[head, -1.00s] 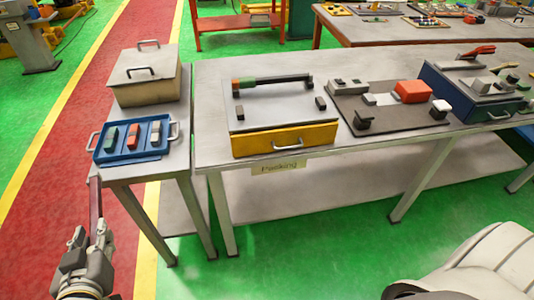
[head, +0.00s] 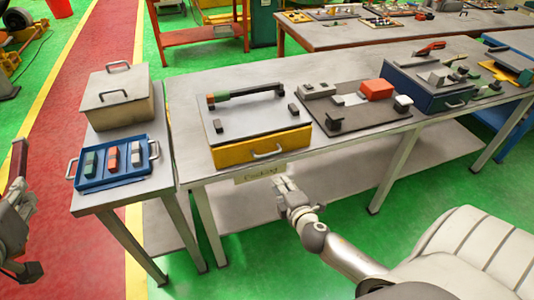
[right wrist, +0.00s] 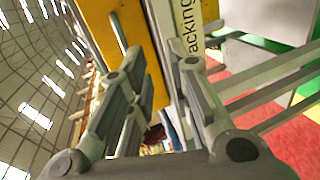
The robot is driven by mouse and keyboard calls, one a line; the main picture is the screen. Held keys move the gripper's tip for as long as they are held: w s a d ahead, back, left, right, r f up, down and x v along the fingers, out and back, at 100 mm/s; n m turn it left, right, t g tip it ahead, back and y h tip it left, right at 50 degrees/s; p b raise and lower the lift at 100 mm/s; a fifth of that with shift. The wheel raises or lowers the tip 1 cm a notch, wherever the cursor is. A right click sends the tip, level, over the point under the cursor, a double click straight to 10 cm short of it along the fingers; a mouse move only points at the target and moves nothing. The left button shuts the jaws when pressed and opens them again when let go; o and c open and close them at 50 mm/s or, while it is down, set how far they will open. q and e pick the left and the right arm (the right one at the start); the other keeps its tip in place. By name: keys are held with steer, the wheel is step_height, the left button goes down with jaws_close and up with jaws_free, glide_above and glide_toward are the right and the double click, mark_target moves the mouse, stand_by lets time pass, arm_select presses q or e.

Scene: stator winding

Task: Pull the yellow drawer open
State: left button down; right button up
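The yellow drawer (head: 235,155) is shut in a grey-topped box on the table, with a silver bar handle (head: 267,154) on its front. My right gripper (head: 286,182) is below and slightly right of the handle, in front of the table edge and apart from the drawer. In the right wrist view its two fingers (right wrist: 160,85) are spread with nothing between them. The yellow front (right wrist: 105,30) and its handle (right wrist: 118,32) show beyond the left finger. My left gripper (head: 18,165) is at the left edge, partly cut off, and holds no visible drawer part.
A paper label (head: 260,173) hangs on the table edge below the drawer. A blue tray (head: 112,183) and a lidded box (head: 118,98) stand on the left side table. A dark board (head: 350,115) and a blue box (head: 425,92) stand to the right.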

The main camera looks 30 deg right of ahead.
mark_target(267, 155)
arm_select(q)
steer(key=shift+d+r, duration=0.1)
steer(key=shift+r, duration=0.6)
arm_select(e)
step_height(267, 155, up, 4)
steer(key=w+t, duration=0.1)
arm_select(q)
steer(key=shift+r+p, duration=0.45)
steer(key=shift+p, duration=0.1)
arm_select(e)
steer(key=shift+n, duration=0.4)
steer(key=x, duration=1.1)
steer(key=shift+w, duration=0.3)
steer(key=shift+c, duration=0.3)
jaws_close()
